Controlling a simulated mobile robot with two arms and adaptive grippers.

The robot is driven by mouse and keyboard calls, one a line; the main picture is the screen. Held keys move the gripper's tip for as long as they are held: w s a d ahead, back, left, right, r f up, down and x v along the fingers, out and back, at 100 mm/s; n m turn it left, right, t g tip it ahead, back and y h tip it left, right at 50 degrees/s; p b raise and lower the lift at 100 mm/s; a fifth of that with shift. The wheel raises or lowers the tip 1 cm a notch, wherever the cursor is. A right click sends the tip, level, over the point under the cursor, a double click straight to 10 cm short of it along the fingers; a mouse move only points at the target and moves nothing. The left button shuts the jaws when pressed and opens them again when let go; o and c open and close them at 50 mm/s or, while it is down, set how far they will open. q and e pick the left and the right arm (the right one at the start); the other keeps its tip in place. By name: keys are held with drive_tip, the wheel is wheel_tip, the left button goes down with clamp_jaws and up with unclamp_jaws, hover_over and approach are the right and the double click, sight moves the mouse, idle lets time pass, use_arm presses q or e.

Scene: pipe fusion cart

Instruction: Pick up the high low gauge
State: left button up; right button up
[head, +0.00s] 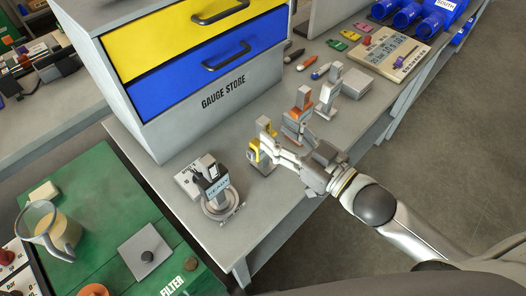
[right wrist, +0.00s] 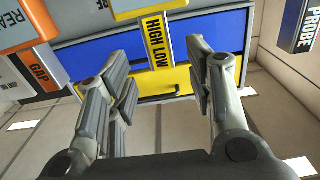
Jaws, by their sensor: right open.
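The high low gauge (head: 263,155) is yellow and grey and stands upright on the grey bench in front of the drawer cabinet. In the right wrist view, its yellow label reading HIGH LOW (right wrist: 157,42) lies ahead of and between my spread fingers. My right gripper (head: 276,146) is open, with its fingers close to the gauge and partly covering it in the head view. The fingers also show in the right wrist view (right wrist: 161,82), with clear space between them. I cannot tell whether they touch the gauge. My left gripper is out of view.
An orange gauge (head: 297,118) stands just beyond; its GAP label (right wrist: 40,72) shows in the wrist view. A dark-topped gauge on a round base (head: 219,203) stands nearer left. The gauge store cabinet (head: 182,105) rises behind. The bench's front edge is clear.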

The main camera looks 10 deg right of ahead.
sight(268, 126)
drive_tip(key=shift+w+a+r+p, duration=0.2)
drive_tip(key=shift+w+a+p, duration=0.1)
drive_tip(key=shift+w+p, duration=0.1)
drive_tip(key=p+x, duration=0.1)
drive_tip(key=x, duration=0.2)
drive_tip(key=shift+w+a, duration=0.1)
drive_tip(key=shift+w, duration=0.05)
drive_tip(key=shift+w+a+f, duration=0.15)
drive_tip(key=shift+w+a, duration=0.1)
drive_tip(key=shift+w, duration=0.1)
drive_tip(key=shift+c, duration=0.5)
clamp_jaws()
